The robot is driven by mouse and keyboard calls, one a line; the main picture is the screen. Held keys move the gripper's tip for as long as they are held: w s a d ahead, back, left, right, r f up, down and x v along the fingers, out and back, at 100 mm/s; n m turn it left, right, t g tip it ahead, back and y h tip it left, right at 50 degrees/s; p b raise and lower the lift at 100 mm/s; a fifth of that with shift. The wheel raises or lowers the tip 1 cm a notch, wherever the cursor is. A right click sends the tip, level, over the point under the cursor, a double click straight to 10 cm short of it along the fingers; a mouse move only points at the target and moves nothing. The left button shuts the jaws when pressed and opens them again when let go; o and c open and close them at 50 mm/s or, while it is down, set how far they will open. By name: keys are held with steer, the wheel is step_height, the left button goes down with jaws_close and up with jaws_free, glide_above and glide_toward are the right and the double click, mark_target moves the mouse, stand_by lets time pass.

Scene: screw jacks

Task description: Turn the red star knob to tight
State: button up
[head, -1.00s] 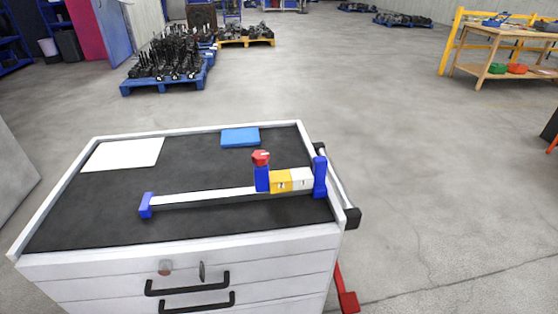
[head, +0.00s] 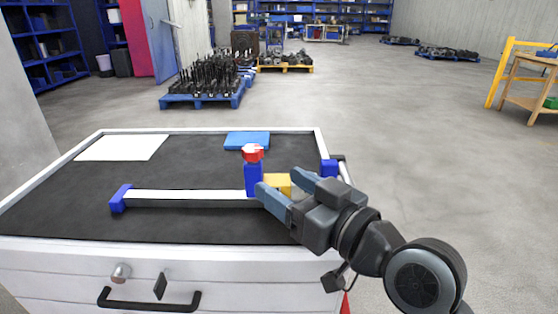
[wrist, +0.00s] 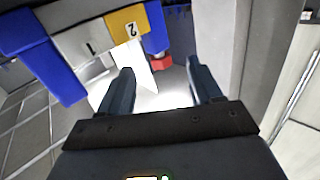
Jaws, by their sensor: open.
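The red star knob (head: 253,152) sits on top of the upright blue slider (head: 252,180), which is on a white rail (head: 185,196). The knob's turn position is too small to tell. A yellow block (head: 278,182) stands right of the slider, partly behind my fingers. My gripper (head: 280,183) is open and empty, low to the right of the knob and in front of the blocks. In the wrist view, the red knob (wrist: 161,62) shows small beyond the gap between the fingertips (wrist: 160,68), apart from them. The white block (wrist: 84,46) and yellow block (wrist: 120,27) carry numbers.
The rail has a blue end piece at left (head: 120,199) and another at right (head: 328,168). A white sheet (head: 122,148) and a blue flat box (head: 247,140) lie at the back of the black cabinet top (head: 70,215). The top's left and front are clear.

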mark_target(259, 152)
steer(key=w+r, duration=0.1)
steer(key=w+r+n+y, duration=0.1)
steer(key=shift+a+r+n+g+b, duration=0.2)
steer(key=shift+r+n+g+b, duration=0.1)
steer(key=shift+b, duration=0.1)
steer(key=shift+w+a+r, duration=0.1)
steer(key=x, duration=0.7)
steer(key=shift+w+a, duration=0.1)
steer(key=shift+w, duration=0.05)
steer(key=shift+c, duration=0.2)
steer(key=c, duration=0.9)
